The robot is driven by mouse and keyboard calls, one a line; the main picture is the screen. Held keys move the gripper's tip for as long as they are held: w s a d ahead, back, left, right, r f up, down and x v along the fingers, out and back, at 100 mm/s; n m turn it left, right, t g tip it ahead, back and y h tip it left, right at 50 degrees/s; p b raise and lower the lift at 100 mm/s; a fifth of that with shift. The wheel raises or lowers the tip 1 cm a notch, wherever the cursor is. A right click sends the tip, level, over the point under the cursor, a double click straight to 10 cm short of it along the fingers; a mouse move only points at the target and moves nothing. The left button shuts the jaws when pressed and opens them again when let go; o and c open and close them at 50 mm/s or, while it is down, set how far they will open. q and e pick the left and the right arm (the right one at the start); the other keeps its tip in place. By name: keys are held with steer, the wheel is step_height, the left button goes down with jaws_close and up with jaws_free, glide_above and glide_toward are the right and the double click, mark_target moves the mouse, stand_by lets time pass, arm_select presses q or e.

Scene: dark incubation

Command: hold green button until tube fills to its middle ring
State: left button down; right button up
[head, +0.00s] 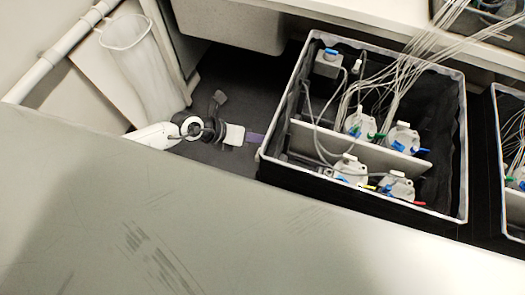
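A black open bin with a pale rim (283,100) holds several white fittings with coloured tabs. A small green tab (380,136) shows beside one upper fitting; I cannot tell whether it is the green button. Thin clear tubes (405,72) rise from the fittings to the upper right. No middle ring or liquid level can be made out. My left gripper (230,125) is left of the bin, apart from the green tab. It is small and seen at an angle, so its opening is unclear. My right gripper is not in view.
A translucent bag-like container (150,70) hangs by a white rail (60,50) at the upper left. A grey surface (200,225) fills the foreground. A second bin (497,150) stands at the right edge. Dark floor lies around my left gripper.

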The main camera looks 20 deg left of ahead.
arm_select(q)
step_height(320, 180, down, 5)
steer(key=b, duration=0.4)
steer(key=shift+r, duration=0.1)
steer(key=shift+f, duration=0.4)
steer(key=shift+b, duration=0.3)
stand_by(1.1)
steer(key=shift+f, duration=0.45)
steer(key=shift+f+b, duration=0.45)
stand_by(4.5)
